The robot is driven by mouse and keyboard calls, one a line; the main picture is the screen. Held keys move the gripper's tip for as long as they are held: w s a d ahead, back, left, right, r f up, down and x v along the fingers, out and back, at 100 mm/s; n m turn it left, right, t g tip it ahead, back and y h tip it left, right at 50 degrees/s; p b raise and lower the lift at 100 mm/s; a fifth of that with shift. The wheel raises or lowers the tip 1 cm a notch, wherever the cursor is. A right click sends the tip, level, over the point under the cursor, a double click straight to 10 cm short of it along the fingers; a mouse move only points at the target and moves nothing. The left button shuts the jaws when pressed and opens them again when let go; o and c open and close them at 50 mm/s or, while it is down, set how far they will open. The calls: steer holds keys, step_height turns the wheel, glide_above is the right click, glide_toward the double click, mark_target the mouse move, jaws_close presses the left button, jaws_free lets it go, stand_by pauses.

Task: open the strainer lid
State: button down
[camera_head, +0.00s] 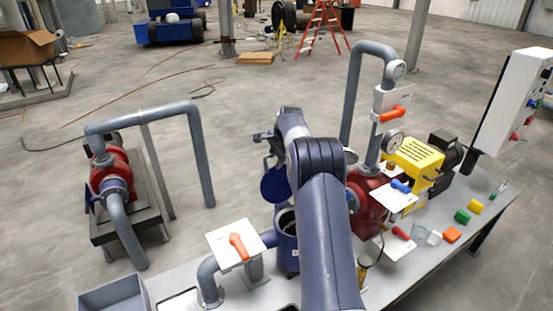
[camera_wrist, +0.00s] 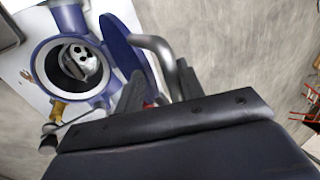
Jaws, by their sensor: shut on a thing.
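The strainer (camera_head: 287,258) is a dark blue pot on the bench, partly hidden behind my arm in the head view. Its round mouth is uncovered, and the wrist view shows the strainer (camera_wrist: 40,70) with a light perforated part inside. The blue strainer lid (camera_head: 275,186) stands swung up, steeply tilted on the far side of the mouth. In the wrist view the lid (camera_wrist: 122,42) is seen nearly edge-on, with a grey bent handle (camera_wrist: 160,45) on its outer side. My gripper (camera_wrist: 160,88) is shut on this handle; in the head view my gripper (camera_head: 266,140) is mostly hidden by my arm.
A white plate with an orange valve handle (camera_head: 238,246) is left of the strainer. A red pump (camera_head: 366,200), vertical pipe and gauges stand close on the right. A grey bin (camera_head: 115,296) is at the bench's front left. Floor beyond the lid is open.

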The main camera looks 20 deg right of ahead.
steer(key=shift+s+a+f, duration=0.15)
steer(key=shift+s+f, duration=0.05)
steer(key=shift+f, duration=0.4)
steer(key=c, duration=1.5)
jaws_free()
steer(key=shift+w, duration=0.1)
steer(key=shift+o, duration=0.2)
steer(key=shift+r, duration=0.1)
steer(key=shift+r, duration=0.2)
steer(key=b+v, duration=0.2)
steer(key=v, duration=0.8)
steer(key=shift+r+b, duration=0.3)
steer(key=shift+r, duration=0.05)
